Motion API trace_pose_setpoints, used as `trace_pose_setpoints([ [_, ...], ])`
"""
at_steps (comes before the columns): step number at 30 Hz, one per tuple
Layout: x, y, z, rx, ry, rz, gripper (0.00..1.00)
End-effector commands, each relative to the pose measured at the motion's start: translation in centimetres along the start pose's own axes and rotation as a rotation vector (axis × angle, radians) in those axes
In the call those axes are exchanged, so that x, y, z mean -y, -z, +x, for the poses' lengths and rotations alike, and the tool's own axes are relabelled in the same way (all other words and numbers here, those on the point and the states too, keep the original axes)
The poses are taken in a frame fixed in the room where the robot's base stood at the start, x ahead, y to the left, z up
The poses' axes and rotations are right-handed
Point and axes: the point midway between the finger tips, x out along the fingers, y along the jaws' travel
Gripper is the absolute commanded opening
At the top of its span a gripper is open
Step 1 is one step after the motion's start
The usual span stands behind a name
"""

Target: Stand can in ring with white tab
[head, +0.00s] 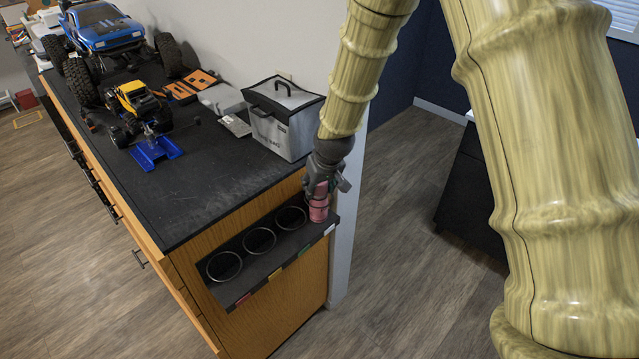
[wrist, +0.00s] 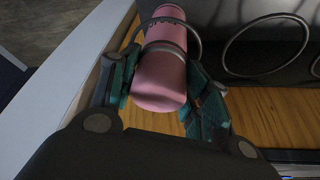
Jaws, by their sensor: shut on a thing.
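A pink can (head: 319,204) is at the right end of the dark rack, at the ring with the white tab (head: 329,229). My gripper (head: 322,184) is above the rack, shut on the can. In the wrist view the can (wrist: 160,75) lies between the two teal-padded fingers of my gripper (wrist: 163,68). A thin ring (wrist: 198,38) curves around the can's far part in that view. The can looks roughly upright in the head view. Whether its base rests on the rack is hard to tell.
Three empty rings, left (head: 224,266), middle (head: 259,241) and right (head: 290,218), are on the rack beside the can. Red (head: 242,298), yellow (head: 275,275) and green (head: 303,251) tabs mark them. A grey lidded box (head: 283,125) and crawler trucks stand on the bench.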

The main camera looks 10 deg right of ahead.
Motion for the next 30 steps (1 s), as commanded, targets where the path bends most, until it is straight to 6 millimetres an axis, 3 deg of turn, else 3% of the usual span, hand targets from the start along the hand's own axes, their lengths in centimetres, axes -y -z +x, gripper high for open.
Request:
trace_pose_setpoints([
  [10, 0.0, -0.1, 0.3, 0.0, 0.0, 0.0, 0.03],
  [11, 0.0, -0.1, 0.2, 0.0, 0.0, 0.0, 0.52],
  [14, 0.0, -0.1, 0.2, 0.0, 0.0, 0.0, 0.68],
  [30, 0.0, 0.0, -0.9, 0.0, 0.0, 0.0, 0.68],
])
